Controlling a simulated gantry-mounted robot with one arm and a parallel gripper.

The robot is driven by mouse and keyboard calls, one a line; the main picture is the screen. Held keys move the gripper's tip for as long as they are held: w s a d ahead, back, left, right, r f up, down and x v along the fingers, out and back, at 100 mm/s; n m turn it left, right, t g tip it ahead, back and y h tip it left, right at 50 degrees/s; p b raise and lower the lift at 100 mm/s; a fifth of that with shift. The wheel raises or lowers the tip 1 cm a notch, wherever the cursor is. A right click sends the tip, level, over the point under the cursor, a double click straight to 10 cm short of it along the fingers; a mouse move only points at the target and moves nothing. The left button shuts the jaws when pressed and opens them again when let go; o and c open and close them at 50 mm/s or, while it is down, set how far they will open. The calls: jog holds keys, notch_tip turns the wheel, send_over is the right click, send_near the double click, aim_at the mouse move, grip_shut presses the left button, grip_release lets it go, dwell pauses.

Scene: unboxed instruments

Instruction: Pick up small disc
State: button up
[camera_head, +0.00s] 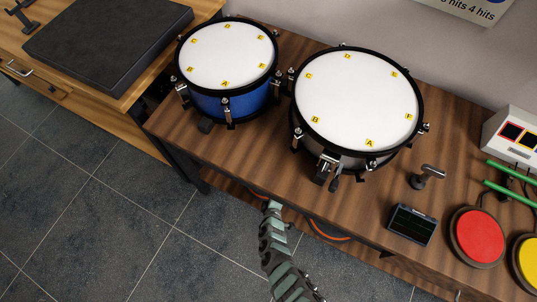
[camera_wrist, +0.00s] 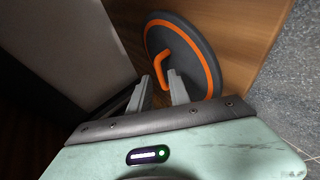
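A dark grey disc (camera_wrist: 197,55) with an orange rim and a raised orange handle (camera_wrist: 162,66) fills the upper middle of the wrist view. It stands tilted against a brown wooden surface. My gripper (camera_wrist: 160,88) is open, its two grey fingers apart, with the handle showing just beyond the fingertips and between them. I cannot tell whether the fingers touch it. In the head view my arm reaches to the table's front edge, and the fingers are hidden under it.
The wooden table (camera_head: 233,160) overhangs the work area. On it stand a blue drum (camera_head: 228,55), a white drum (camera_head: 358,98), a small dark panel (camera_head: 411,225) and a red pad (camera_head: 478,236). The tiled floor (camera_head: 120,225) in front is clear.

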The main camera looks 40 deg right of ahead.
jog(key=shift+b+x, duration=0.4)
jog(key=shift+x, duration=0.8)
jog(key=shift+w+d+f+b, duration=0.25)
jog(key=shift+d+f+b, duration=0.05)
jog(key=shift+b, duration=0.05)
jog(key=b+x, duration=0.1)
jog(key=x, duration=0.1)
jog(key=b+x, duration=0.2)
jog(key=shift+w+d+r, duration=0.15)
jog(key=shift+w+d, duration=0.05)
jog(key=shift+w, duration=0.1)
jog(key=shift+c, duration=0.4)
jog(key=shift+a, duration=0.1)
grip_shut()
